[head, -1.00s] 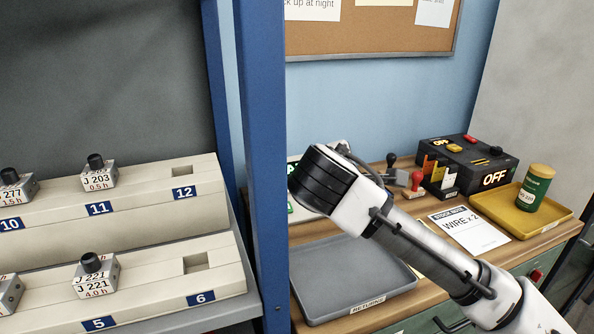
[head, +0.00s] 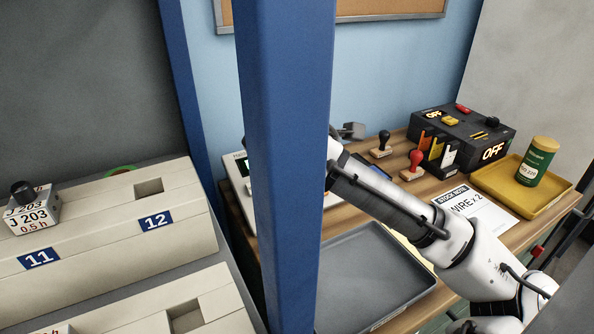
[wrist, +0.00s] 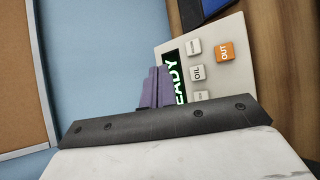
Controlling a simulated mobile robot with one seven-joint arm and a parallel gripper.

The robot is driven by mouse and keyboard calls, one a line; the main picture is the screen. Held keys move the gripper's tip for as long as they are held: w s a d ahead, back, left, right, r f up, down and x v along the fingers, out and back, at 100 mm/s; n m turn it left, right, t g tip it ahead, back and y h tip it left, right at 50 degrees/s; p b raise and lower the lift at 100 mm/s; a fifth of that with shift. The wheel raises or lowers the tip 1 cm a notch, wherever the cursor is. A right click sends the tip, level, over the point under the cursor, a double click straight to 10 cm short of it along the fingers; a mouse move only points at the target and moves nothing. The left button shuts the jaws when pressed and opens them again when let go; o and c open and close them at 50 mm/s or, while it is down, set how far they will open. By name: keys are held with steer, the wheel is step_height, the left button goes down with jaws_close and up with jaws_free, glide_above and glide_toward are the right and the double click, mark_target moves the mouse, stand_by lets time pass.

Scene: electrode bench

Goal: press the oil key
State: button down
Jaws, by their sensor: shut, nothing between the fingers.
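The oil key (wrist: 197,72) is a small white key marked OIL on a pale panel (wrist: 234,80) in the wrist view. It sits beside a dark display with green READY letters. An orange OUT key (wrist: 225,51) is to its right. Other white keys are above and below it. My gripper (wrist: 156,86) is shut and empty, its fingers in front of the display's left side, left of the oil key. I cannot tell whether they touch the panel. In the head view the panel (head: 233,172) is mostly hidden behind a blue post, as is my gripper.
The blue post (head: 285,180) stands in front of my arm's end. A grey returns tray (head: 375,270), stamps (head: 415,165), a black box marked OFF (head: 465,135) and a yellow tray (head: 500,190) with a green can lie on the bench. The numbered rack (head: 110,225) is at left.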

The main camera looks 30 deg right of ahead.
steer(key=w+f+b, duration=0.1)
steer(key=f+b, duration=0.1)
steer(key=w+f+b, duration=0.1)
steer(key=f+b, duration=0.1)
steer(key=f, duration=0.1)
steer(key=w+f+b, duration=0.1)
steer(key=f+b, duration=0.1)
steer(key=f, duration=0.1)
steer(key=shift+w+d+f, duration=0.1)
steer(key=shift+w, duration=0.1)
stand_by(2.0)
steer(key=shift+w+f+b, duration=0.15)
steer(key=shift+f+b, duration=0.25)
steer(key=shift+w+f+b, duration=0.15)
steer(key=shift+f+b, duration=0.15)
steer(key=shift+f, duration=0.1)
stand_by(0.5)
stand_by(0.4)
steer(key=shift+s+r+p, duration=0.35)
steer(key=shift+r+p, duration=0.2)
steer(key=shift+r, duration=0.25)
steer(key=shift+r, duration=0.1)
